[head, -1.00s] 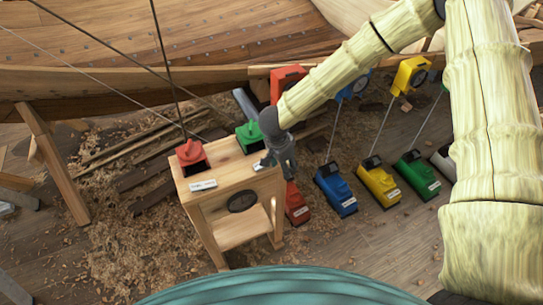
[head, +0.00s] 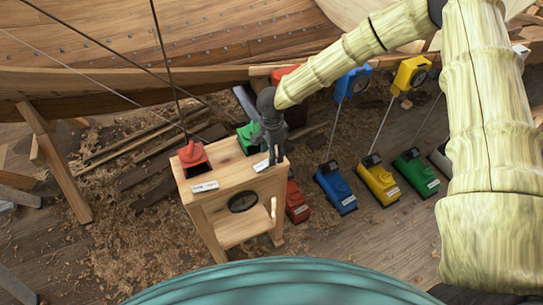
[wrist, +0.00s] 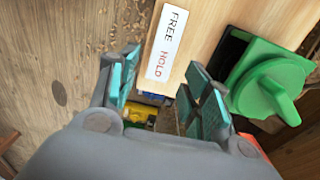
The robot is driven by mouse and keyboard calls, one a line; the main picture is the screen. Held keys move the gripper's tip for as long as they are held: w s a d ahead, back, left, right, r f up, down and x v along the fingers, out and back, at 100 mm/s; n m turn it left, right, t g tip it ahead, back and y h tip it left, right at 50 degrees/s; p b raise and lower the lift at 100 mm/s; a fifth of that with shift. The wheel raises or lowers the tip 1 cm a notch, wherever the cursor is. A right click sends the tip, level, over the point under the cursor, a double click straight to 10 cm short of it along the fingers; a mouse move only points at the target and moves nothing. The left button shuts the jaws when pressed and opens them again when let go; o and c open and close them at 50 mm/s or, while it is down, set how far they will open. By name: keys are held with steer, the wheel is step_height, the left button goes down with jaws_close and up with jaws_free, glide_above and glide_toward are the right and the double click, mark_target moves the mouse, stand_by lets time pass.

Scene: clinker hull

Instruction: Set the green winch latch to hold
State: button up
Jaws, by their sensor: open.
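The green winch latch (head: 246,134) stands on the right part of the wooden stand's top (head: 225,165), partly hidden by my gripper in the head view. In the wrist view the green latch (wrist: 271,82) is at the right, a round knob with a raised handle on a square base. A white label reading FREE and HOLD (wrist: 167,43) lies beside it, with HOLD in red. My gripper (wrist: 155,95) is open and empty, its fingers near the label and left of the latch. In the head view my gripper (head: 274,150) is over the stand's right end.
A red latch (head: 192,155) stands at the left of the same top, with its own label (head: 204,187). Blue (head: 336,188), yellow (head: 378,181) and green (head: 416,174) units stand on the floor to the right. The hull (head: 170,45) lies behind.

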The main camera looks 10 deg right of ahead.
mark_target(266, 164)
steer(key=shift+f+p, duration=0.35)
steer(key=shift+f, duration=1.4)
steer(key=c, duration=1)
steer(key=shift+c, duration=0.2)
steer(key=shift+y+p, duration=0.3)
steer(key=shift+d+f+y, duration=0.1)
steer(key=shift+d+y, duration=0.05)
steer(key=shift+y, duration=0.25)
steer(key=o, duration=1)
steer(key=shift+o, duration=0.2)
